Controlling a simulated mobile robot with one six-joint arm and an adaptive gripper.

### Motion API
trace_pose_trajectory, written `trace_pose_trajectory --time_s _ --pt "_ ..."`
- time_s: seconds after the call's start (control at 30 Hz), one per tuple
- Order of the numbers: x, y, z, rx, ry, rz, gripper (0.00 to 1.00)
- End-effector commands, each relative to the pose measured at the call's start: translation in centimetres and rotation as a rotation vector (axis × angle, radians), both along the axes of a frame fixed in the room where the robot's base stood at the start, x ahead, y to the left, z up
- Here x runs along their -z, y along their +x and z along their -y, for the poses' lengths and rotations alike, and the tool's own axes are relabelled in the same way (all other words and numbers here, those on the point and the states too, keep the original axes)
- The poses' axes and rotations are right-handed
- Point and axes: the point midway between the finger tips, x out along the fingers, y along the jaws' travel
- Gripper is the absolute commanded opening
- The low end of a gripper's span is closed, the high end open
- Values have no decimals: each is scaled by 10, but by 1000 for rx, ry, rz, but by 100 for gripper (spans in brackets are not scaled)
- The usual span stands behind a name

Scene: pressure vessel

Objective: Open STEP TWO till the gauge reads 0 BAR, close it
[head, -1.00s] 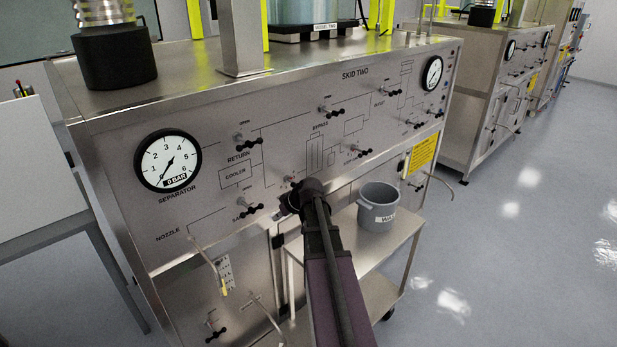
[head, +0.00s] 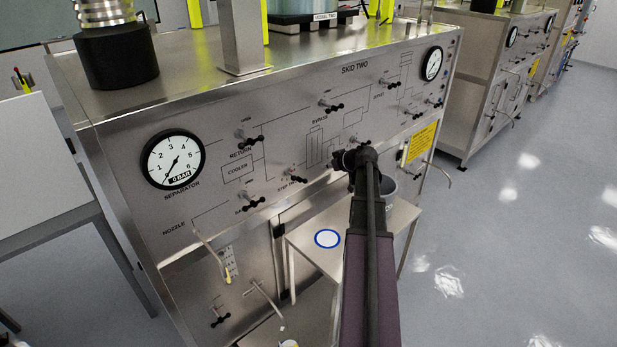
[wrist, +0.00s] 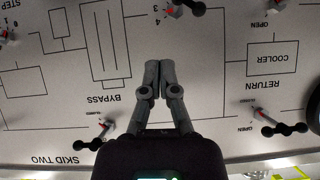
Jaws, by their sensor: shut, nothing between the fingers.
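The STEP TWO valve (head: 298,196) sits on the lower middle of the SKID TWO panel, its black handle slanting down to the right. In the wrist view, which is upside down, a valve with a 3 and 4 scale (wrist: 178,9), apparently the same one, is cut by the top edge. The round separator gauge (head: 173,160) on the left has its needle pointing lower left, near the low end; its box seems to read 0 BAR. My gripper (wrist: 160,64) is shut and empty in front of the panel, apart from the valves. In the head view my wrist hides its fingers.
The bypass valve (wrist: 104,128) and return valve (wrist: 268,127) flank my gripper. Bent pipes (head: 209,255) stick out at lower left.

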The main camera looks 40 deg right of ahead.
Motion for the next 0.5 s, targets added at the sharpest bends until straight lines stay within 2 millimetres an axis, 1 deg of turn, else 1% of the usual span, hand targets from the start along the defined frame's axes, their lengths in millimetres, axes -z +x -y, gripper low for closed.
trace_pose_trajectory --time_s 0.27,0.5 --pt "4 4 -1 -1 0 -1 0" --pt "16 20 -2 -1 0 -1 0"
